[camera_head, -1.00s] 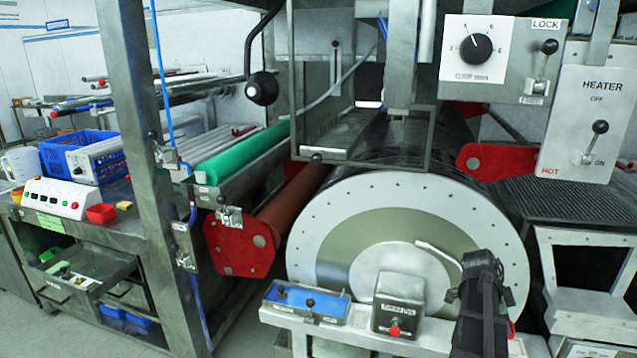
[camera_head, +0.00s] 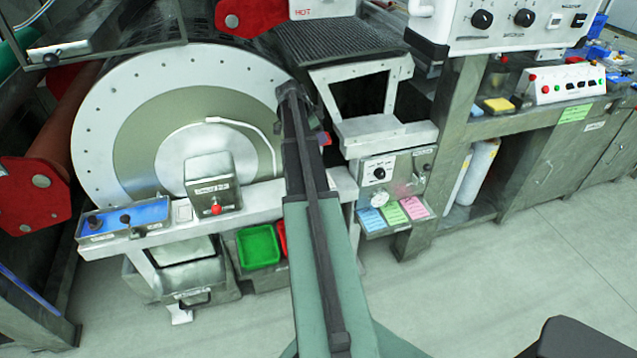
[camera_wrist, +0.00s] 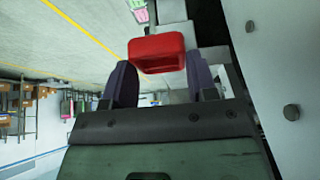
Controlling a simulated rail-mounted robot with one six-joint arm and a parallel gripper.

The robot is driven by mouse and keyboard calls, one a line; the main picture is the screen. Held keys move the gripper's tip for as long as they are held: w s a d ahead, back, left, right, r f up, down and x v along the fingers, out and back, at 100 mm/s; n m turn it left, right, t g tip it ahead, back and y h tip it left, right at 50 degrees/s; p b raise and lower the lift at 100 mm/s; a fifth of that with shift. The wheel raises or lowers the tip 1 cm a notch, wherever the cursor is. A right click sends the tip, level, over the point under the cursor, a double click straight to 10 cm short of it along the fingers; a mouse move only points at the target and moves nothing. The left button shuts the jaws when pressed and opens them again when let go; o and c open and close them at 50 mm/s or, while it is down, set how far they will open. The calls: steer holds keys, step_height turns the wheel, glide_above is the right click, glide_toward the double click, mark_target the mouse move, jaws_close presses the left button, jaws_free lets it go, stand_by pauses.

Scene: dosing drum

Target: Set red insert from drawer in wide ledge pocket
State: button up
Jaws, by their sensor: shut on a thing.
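A red insert (camera_wrist: 157,50), box-shaped with a hollow face, is between the two dark fingers of my gripper (camera_wrist: 161,80) in the wrist view. My gripper is shut on it. In the head view my arm hides most of the gripper, and a small red patch (camera_head: 323,138) shows right of the arm, probably the insert. The pale ledge (camera_head: 255,197) runs in front of the big drum. A small square recess or plate (camera_head: 183,212) shows on it, between the blue panel and grey box. I cannot make out the wide pocket; my arm covers part of the ledge.
A blue control panel (camera_head: 128,220) and a grey box with a red knob (camera_head: 212,183) stand on the ledge. Below are a green bin (camera_head: 258,247) and an open grey container (camera_head: 187,272). A switch panel (camera_head: 395,175) is right of my arm.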

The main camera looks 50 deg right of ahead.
step_height(320, 180, down, 18)
steer(key=b, duration=1.6)
steer(key=shift+f, duration=0.25)
steer(key=shift+r, duration=0.25)
steer(key=shift+f, duration=0.15)
steer(key=o, duration=0.9)
steer(key=shift+c, duration=0.2)
steer(key=shift+r, duration=0.4)
steer(key=p+v, duration=1)
steer(key=v, duration=0.1)
steer(key=shift+a+r, duration=0.2)
